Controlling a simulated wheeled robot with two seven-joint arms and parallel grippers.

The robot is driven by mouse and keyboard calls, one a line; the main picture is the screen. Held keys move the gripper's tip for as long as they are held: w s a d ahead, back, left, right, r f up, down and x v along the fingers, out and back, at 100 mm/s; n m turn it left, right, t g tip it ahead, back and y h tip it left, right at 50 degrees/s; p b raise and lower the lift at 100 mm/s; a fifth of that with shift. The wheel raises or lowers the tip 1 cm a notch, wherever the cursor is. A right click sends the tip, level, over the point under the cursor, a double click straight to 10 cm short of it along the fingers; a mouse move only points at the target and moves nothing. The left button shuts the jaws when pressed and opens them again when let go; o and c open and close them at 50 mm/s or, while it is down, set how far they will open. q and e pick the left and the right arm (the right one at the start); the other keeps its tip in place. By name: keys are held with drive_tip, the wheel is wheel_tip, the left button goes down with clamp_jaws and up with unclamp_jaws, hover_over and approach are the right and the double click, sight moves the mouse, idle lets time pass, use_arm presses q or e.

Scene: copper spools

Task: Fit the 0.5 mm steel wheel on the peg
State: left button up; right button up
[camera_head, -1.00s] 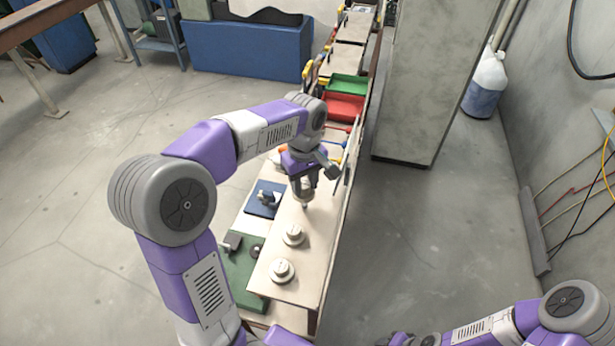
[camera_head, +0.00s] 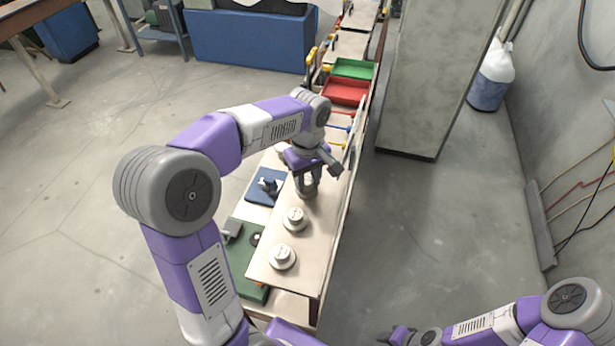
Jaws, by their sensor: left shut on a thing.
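Two pale round wheels or spools with raised hubs stand on the bench's light top: a middle one (camera_head: 294,218) and a near one (camera_head: 283,257). My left gripper (camera_head: 307,192) points down at the bench top beyond them. Any size marks are too small to read. I cannot make out the peg for certain. My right gripper (camera_head: 394,336) is at the bottom edge, away from the bench, too small to tell open from shut.
A blue plate with a grey fixture (camera_head: 268,186) and a green plate (camera_head: 243,262) with dark parts lie left of the wheels. Red (camera_head: 346,92) and green (camera_head: 354,68) trays are farther back. A concrete pillar (camera_head: 425,80) stands to the right of the bench.

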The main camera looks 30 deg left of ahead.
use_arm(q)
drive_tip(key=shift+f, duration=0.25)
idle(0.5)
drive_tip(key=o, duration=1.2)
drive_tip(key=shift+r, duration=0.1)
wheel_tip(320, 180, up, 7)
drive_tip(key=shift+r, duration=0.2)
